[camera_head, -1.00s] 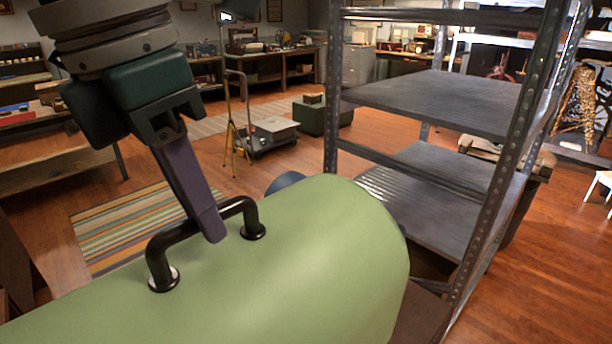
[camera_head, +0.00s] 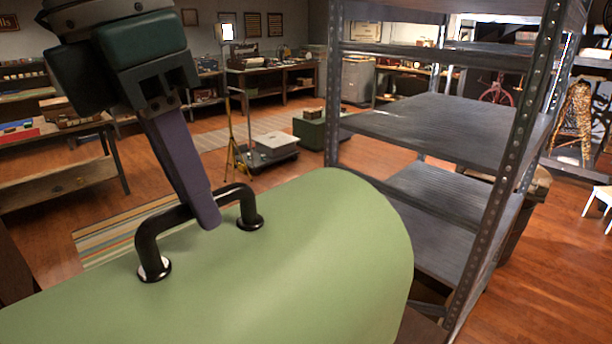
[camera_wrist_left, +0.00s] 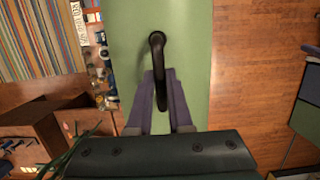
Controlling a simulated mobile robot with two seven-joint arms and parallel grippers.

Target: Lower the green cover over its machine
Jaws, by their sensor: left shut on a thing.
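The green cover (camera_head: 300,250) is a large rounded shell in the lower middle of the head view. A black bar handle (camera_head: 153,240) stands on its top, on two round feet. My left gripper (camera_head: 208,222) comes down from the upper left, its purple fingers shut on the handle. In the left wrist view the gripper (camera_wrist_left: 160,95) has one finger on each side of the black handle (camera_wrist_left: 157,50), above the green cover (camera_wrist_left: 190,30). The machine is hidden; I cannot tell how the cover sits over it. My right gripper does not show.
A grey metal shelf rack (camera_head: 440,125) stands close to the right of the cover. A striped rug (camera_head: 110,235) lies on the wooden floor behind it. A low grey trolley (camera_head: 275,145) and benches along the wall stand farther back.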

